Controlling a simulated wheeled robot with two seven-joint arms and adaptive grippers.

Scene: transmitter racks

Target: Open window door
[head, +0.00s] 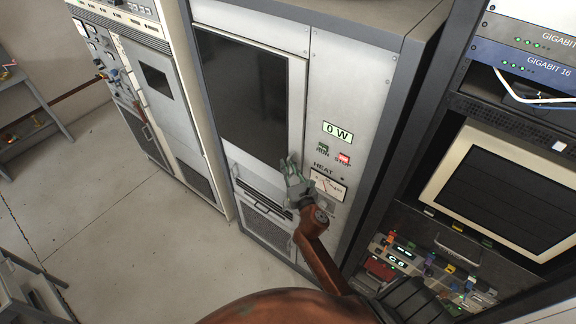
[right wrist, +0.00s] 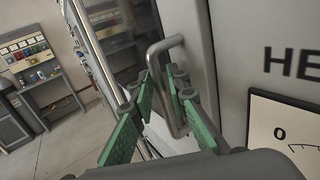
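The window door (head: 243,95) is the dark-glazed panel in a light frame on the middle rack. It looks closed. My right gripper (head: 294,177) is at the lower right edge of this door in the head view. In the right wrist view a grey metal bar handle (right wrist: 163,88) stands out from the light panel. The green fingers of my right gripper (right wrist: 160,100) lie on both sides of the handle bar, and the fingers look apart. Contact with the bar is hard to tell. My left gripper is not in view.
A monitor rack (head: 500,190) stands at the right. Another rack (head: 157,85) stands left. Clear floor (head: 130,225) lies in front.

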